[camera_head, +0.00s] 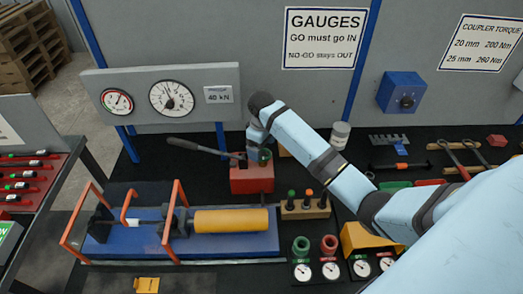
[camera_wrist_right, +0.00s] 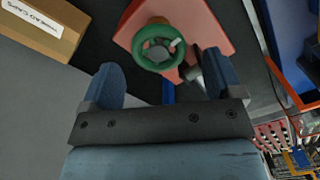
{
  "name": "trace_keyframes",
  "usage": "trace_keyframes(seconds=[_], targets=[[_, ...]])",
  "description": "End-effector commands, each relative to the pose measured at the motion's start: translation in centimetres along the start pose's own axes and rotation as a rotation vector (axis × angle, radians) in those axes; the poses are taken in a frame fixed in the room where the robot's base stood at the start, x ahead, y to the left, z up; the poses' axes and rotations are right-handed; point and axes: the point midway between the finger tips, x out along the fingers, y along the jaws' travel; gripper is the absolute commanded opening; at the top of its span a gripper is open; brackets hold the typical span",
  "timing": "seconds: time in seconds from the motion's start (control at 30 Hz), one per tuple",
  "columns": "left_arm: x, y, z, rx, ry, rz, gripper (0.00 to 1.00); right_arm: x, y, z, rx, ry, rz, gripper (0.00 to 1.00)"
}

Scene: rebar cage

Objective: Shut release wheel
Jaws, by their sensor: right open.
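The green release wheel (camera_wrist_right: 142,48) shows in the right wrist view on top of the red pump body (camera_wrist_right: 205,22). In the head view the wheel (camera_head: 264,156) is a small green spot on the red pump (camera_head: 252,181), partly hidden by my right arm. My right gripper (camera_wrist_right: 160,70) is open and empty. Its two blue fingers point toward the wheel, and the wheel lies just beyond and between the fingertips in that picture. I cannot tell whether they touch it. My left gripper is not in view.
The pump's grey lever (camera_head: 198,148) reaches left. A blue test bed (camera_head: 140,236) with a yellow cylinder (camera_head: 231,220) and orange guards stands in front. A wooden block (camera_head: 305,209) with coloured pegs and small dial gauges are to the right. A gauge panel (camera_head: 128,77) stands behind.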

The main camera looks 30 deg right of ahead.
Motion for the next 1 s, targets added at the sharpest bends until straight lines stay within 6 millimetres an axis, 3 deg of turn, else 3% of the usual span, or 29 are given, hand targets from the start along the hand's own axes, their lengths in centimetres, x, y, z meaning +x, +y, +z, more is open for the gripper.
trace_keyframes(seconds=[0.2, 0.53, 0.57, 0.77, 1.0], targets=[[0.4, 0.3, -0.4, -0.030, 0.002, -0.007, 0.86, 2.2, 0.0, 0.0, 0.000, 0.000, 0.001, 0.86], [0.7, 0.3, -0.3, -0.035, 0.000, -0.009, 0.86, 2.6, 0.0, 0.0, 0.000, 0.001, 0.001, 0.86], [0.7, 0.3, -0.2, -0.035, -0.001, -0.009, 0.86, 2.6, 0.0, 0.0, 0.000, 0.001, 0.001, 0.84], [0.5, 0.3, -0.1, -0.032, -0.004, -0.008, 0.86, 2.6, 0.0, 0.0, 0.000, 0.001, 0.001, 0.38], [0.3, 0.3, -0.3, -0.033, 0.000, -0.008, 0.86, 2.6, 0.0, 0.0, 0.012, 0.001, 0.000, 0.37]])
